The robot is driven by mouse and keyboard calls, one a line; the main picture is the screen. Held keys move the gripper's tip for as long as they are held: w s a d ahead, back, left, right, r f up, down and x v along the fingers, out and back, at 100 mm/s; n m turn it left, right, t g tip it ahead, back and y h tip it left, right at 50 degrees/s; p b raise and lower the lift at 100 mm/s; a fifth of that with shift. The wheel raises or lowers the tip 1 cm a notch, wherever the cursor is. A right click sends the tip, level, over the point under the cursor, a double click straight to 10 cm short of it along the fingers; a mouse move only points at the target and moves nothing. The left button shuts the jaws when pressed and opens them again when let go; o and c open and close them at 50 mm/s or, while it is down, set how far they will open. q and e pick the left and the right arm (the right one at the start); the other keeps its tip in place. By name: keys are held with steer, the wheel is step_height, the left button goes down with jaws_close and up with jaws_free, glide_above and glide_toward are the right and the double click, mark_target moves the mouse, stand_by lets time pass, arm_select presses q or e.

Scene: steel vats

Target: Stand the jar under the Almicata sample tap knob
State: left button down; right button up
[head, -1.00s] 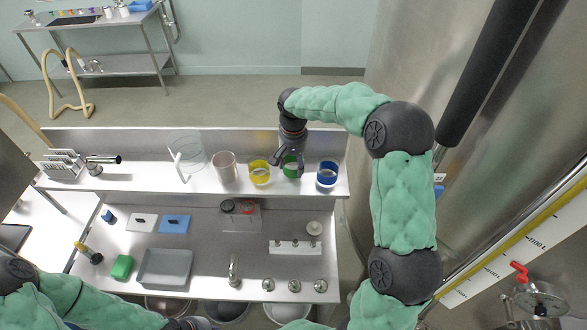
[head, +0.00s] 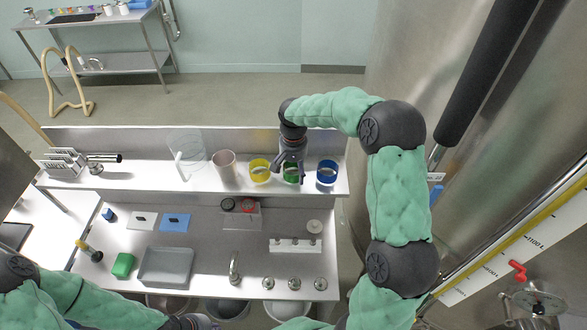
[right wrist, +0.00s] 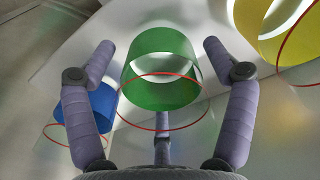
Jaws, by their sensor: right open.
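Three clear jars with coloured bands stand on the raised shelf: yellow (head: 259,176), green (head: 296,180) and blue (head: 327,181). My right gripper (head: 289,165) is over the green-banded jar and hides part of it. In the right wrist view the green-banded jar (right wrist: 160,80) lies between the open fingers of my right gripper (right wrist: 163,65), with a gap on both sides. A tap with a red handle (head: 517,270) shows at the lower right. I cannot read the name Almicata anywhere. My left arm reaches in at the bottom left; its gripper is outside the frame.
A pinkish beaker (head: 225,166) and a large clear vessel (head: 186,150) stand left of the jars on the shelf (head: 130,178). In the wrist view the blue band (right wrist: 90,108) is close beside one finger. A steel vat wall (head: 405,70) rises at the right.

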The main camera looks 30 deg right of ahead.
steer(key=shift+r, duration=0.3)
step_height(320, 180, up, 12)
steer(key=shift+b, duration=0.45)
steer(key=shift+f, duration=0.15)
